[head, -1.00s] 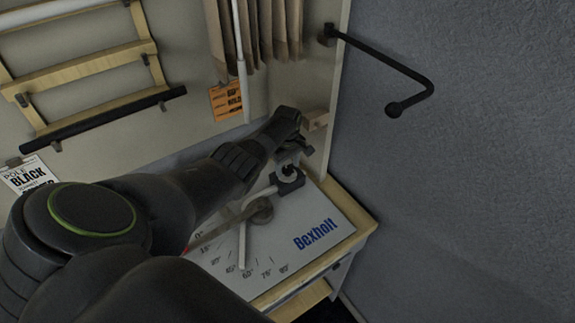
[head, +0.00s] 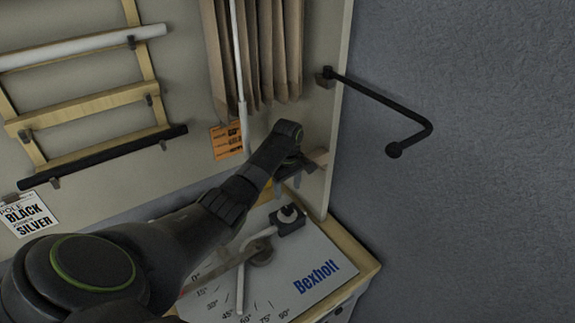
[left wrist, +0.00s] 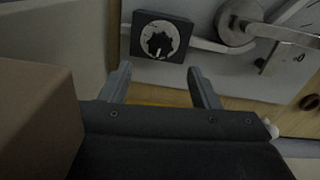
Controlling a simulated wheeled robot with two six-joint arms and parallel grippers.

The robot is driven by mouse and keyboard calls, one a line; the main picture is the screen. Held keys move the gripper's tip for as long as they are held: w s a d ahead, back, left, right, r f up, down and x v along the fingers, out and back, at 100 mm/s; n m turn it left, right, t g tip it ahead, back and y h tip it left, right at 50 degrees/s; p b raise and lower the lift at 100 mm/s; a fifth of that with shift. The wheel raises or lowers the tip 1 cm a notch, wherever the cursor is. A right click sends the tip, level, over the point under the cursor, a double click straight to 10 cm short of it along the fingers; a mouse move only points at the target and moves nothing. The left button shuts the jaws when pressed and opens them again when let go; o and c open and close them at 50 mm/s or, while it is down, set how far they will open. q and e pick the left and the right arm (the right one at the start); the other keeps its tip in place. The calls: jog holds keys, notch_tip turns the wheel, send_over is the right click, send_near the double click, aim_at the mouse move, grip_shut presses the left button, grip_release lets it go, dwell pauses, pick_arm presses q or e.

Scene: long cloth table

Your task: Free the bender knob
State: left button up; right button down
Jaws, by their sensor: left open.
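The bender knob (head: 289,211) is dark and sits on a small black block at the back of the white bender board (head: 318,292). In the left wrist view the knob (left wrist: 161,41) shows as a dark shape within a pale ring on the block's face. My left gripper (head: 287,187) is open just behind and above the block. In the left wrist view its two fingers (left wrist: 158,72) point toward the block, with nothing between them. A pale bent rod (head: 240,272) runs from the block, past a round metal hub (head: 261,252), over the angle marks. My right gripper is out of view.
A wooden block (head: 317,157) juts from the wall panel close to my left gripper. A black bent rod (head: 385,100) sticks out at the right. Brown curtain cloth (head: 258,55) and a pale hanging wand (head: 241,90) are behind. A rack of poles (head: 85,105) is at the left.

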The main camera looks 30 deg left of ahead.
pick_arm(q)
notch_tip(320, 180, up, 9)
jog(key=b, duration=0.2)
jog(key=shift+f, duration=0.1)
dwell(0.5)
